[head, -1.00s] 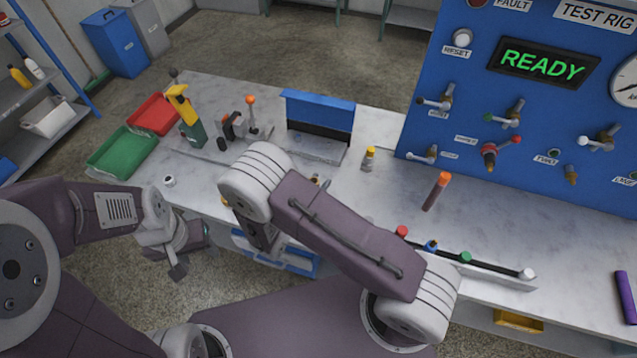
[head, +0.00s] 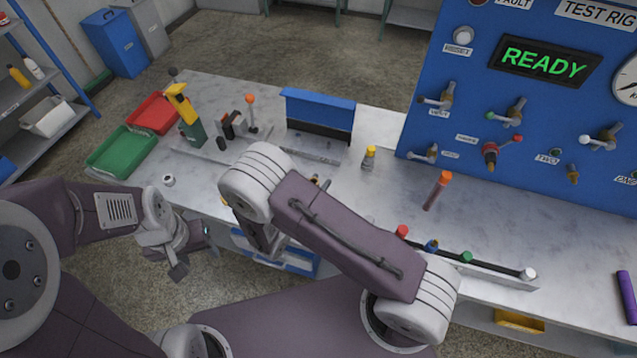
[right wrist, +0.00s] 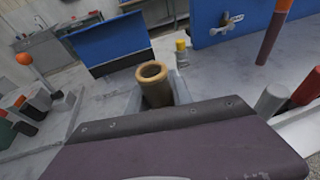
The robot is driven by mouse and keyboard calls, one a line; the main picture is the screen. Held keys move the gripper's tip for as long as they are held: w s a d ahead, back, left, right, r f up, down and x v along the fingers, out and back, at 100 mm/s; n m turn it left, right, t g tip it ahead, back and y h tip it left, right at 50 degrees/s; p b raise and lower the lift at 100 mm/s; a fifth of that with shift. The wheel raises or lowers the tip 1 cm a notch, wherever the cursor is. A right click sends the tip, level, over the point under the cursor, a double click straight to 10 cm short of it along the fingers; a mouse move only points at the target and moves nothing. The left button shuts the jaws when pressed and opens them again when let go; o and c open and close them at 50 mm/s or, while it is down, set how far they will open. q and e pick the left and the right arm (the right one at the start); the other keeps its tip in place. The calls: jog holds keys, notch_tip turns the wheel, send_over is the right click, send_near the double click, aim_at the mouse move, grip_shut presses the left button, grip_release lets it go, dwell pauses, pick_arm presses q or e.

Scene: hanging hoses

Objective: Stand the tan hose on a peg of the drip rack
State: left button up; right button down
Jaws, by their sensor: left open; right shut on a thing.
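The tan hose (right wrist: 153,84) shows in the right wrist view as a short tube with its open end up, between the grey fingers of my right gripper (right wrist: 156,94), which is shut on it. My own wrist hides its lower part. In the head view my right forearm hides most of that gripper and the hose. My left gripper (head: 191,252) is open and empty, off the bench's front edge at the left. I cannot tell for sure which fixture is the drip rack; a blue-backed stand (head: 319,112) with a low grey tray stands behind my right arm.
A black rail (head: 450,252) with red, blue, green and white ends lies along the bench front. An orange-topped rod (head: 437,190) and a small yellow-capped bottle (head: 369,158) stand nearby. Red (head: 155,113) and green (head: 122,152) trays lie left. The blue test rig (head: 540,110) blocks the back right.

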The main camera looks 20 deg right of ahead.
jog(key=shift+f+b, duration=1.6)
jog(key=shift+f, duration=0.35)
jog(key=c, duration=1.1)
grip_release()
jog(key=shift+o, duration=0.2)
jog(key=b+v, duration=0.1)
jog(key=v, duration=0.8)
jog(key=shift+r, duration=0.1)
